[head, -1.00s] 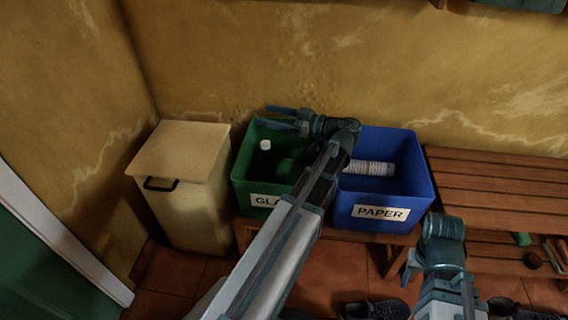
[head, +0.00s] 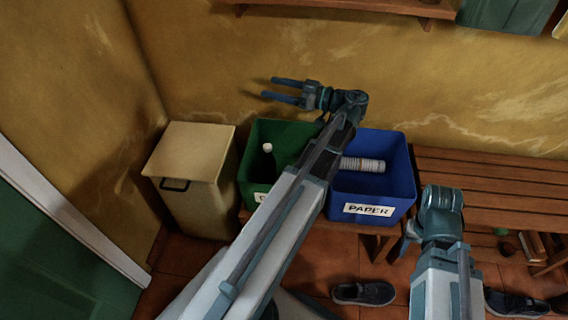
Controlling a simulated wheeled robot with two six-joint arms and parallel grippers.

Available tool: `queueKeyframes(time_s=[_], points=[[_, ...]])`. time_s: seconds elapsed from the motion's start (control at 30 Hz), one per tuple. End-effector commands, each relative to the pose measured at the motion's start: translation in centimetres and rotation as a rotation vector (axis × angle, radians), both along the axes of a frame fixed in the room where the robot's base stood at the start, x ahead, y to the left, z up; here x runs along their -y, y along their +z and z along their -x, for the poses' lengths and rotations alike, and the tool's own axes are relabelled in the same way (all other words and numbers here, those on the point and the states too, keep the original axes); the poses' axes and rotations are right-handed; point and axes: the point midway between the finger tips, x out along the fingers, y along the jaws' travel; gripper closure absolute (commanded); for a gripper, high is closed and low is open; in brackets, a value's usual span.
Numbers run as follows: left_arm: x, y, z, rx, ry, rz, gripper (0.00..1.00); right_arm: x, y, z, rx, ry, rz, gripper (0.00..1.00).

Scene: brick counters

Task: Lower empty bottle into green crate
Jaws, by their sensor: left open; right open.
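The green crate (head: 283,130) stands on a low bench against the wall, its label mostly hidden behind my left arm. Inside it a dark bottle with a white cap (head: 267,148) stands roughly upright towards the left side; its lower part is hard to make out. My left gripper (head: 269,88) is open and empty, above the crate and clear of the bottle, with its fingers pointing left. My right gripper (head: 407,238) shows only partly beside its wrist at the lower right, over the floor in front of the bench, and holds nothing visible.
A blue crate (head: 374,193) labelled PAPER, with a white roll-like item (head: 362,165) in it, stands right of the green crate. A beige lidded bin (head: 190,152) stands to the left. A slatted bench (head: 490,180) is at right, with shoes (head: 363,293) on the floor.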

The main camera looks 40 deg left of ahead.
Motion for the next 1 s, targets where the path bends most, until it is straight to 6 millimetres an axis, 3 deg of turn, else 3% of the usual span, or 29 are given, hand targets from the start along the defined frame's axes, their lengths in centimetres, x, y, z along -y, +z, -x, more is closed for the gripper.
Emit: queueKeyframes(time_s=[0.03, 0.43, 1.0], points=[[0.0, 1.7, 0.0, 0.0, 0.0, 0.0, 0.27, 0.0, 1.7, 0.0, 0.0, 0.0, 0.0, 0.5], [0.0, 7.3, 0.0, 0.0, 0.0, 0.0, 0.27, 0.0, 7.3, 0.0, 0.0, 0.0, 0.0, 0.5], [-0.1, 7.6, -0.2, -0.006, -0.037, 0.01, 0.27, 0.0, 7.8, 0.3, -0.013, -0.001, -0.001, 0.5]])
